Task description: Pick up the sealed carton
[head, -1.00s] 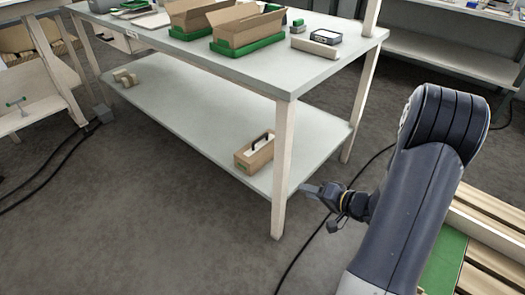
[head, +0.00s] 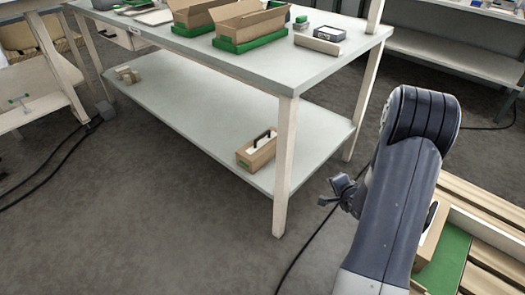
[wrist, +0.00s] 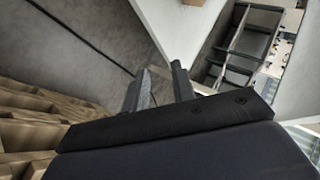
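No carton that is plainly sealed shows. Two brown cartons with raised open flaps stand on the tabletop in the head view, the nearer carton (head: 252,27) and the farther carton (head: 195,14). A small brown box (head: 257,155) with a pale top and black handle-like strip sits at the lower shelf's near right end; I cannot tell whether it is sealed. My gripper (head: 325,201) hangs right of the table's near leg, apart from the box. In the wrist view my gripper (wrist: 160,70) has its two dark fingers apart, with nothing between them.
The grey table (head: 309,72) has a lower shelf (head: 205,115) and a near leg (head: 284,165). A slatted wooden pallet (head: 485,200) with a green panel (head: 445,262) lies at right. A cable crosses the floor near my arm. Floor in front of the table is clear.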

